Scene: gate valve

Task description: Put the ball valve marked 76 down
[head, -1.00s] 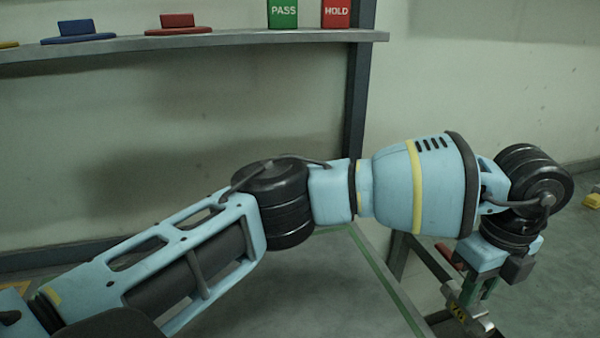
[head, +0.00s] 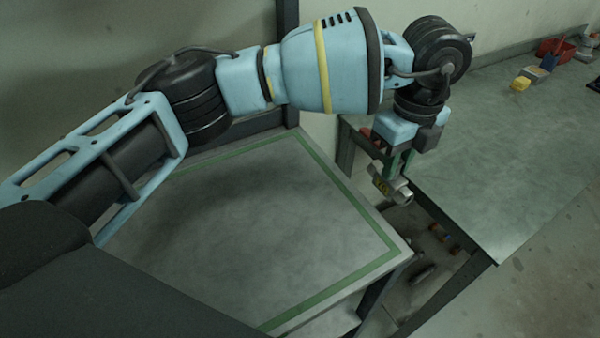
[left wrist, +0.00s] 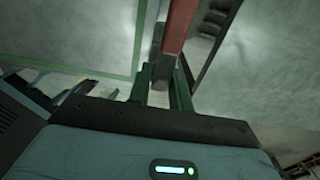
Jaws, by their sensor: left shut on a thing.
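My left gripper (head: 396,168) points down in the head view, its green fingers shut on a ball valve. The valve (head: 400,196) has a grey metal body and a dark tag with yellow marking; I cannot read the number surely. It hangs in the air, seen against the gap between two tables. In the left wrist view a red bar, likely the valve's handle (left wrist: 181,28), runs up from between the green fingers (left wrist: 160,88). Most of the valve body is hidden there. My right gripper is not in view.
A table with a green border line (head: 235,215) lies left of the valve, its top bare. A grey bench (head: 490,150) stands to the right, with a yellow block (head: 521,84) and a red bin (head: 553,48) at its far end. Small items lie on the floor between.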

